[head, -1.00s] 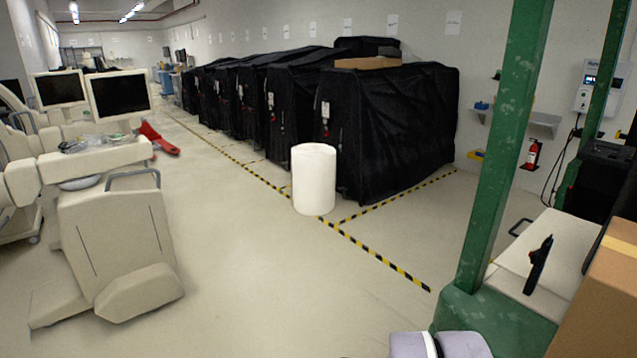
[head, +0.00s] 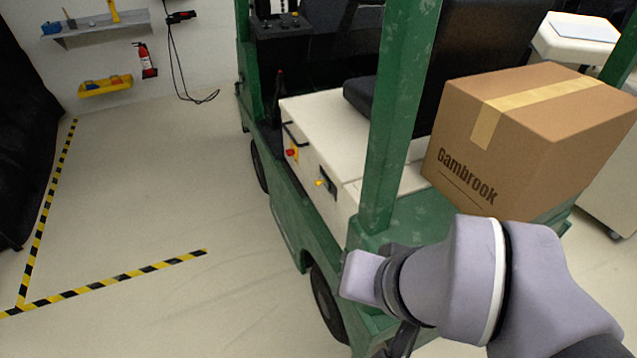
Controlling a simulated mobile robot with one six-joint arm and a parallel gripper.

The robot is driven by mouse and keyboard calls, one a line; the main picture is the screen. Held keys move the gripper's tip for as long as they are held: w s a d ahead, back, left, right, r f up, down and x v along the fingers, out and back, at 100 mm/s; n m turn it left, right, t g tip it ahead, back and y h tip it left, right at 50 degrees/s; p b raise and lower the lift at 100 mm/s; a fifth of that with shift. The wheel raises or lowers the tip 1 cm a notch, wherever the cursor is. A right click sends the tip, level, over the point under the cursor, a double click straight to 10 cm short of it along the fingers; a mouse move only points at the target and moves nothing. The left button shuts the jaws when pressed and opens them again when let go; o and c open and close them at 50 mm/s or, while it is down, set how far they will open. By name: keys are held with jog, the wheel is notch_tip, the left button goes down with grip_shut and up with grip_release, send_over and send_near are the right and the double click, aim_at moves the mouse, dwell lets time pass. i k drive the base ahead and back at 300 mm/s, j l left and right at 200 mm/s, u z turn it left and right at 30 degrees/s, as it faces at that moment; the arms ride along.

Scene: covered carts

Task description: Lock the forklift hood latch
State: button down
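The green forklift (head: 384,120) fills the middle and right of the head view. Its cream hood (head: 318,118) lies under the black seat, with a black handle (head: 295,134) at the front edge. On the hood's side face are a red and yellow knob (head: 291,154) and a dark recessed latch (head: 327,183) with a small yellow piece at its left. I cannot tell the latch's exact position. My arm comes in from the bottom right, in front of the forklift's rear. My gripper (head: 402,342) shows only partly at the bottom edge, and its fingers cannot be made out.
A cardboard box (head: 535,135) marked "Gambrook" sits on the forklift's rear, beside a green post. A wall shelf (head: 100,28), a fire extinguisher (head: 145,60) and a yellow bin (head: 105,86) are at the back left. The floor left of the forklift is clear, with striped tape (head: 120,278).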

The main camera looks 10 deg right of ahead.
aim_at(317, 182)
jog(key=i+j, duration=0.2)
jog(key=j, duration=0.15)
jog(key=i+j, duration=0.2)
jog(key=j, duration=0.15)
jog(key=i+j+z, duration=0.1)
jog(key=i+j, duration=0.35)
jog(key=j, duration=0.25)
jog(key=i+l, duration=0.2)
jog(key=i, duration=0.15)
jog(key=i+l, duration=0.25)
jog(key=i+z, duration=0.05)
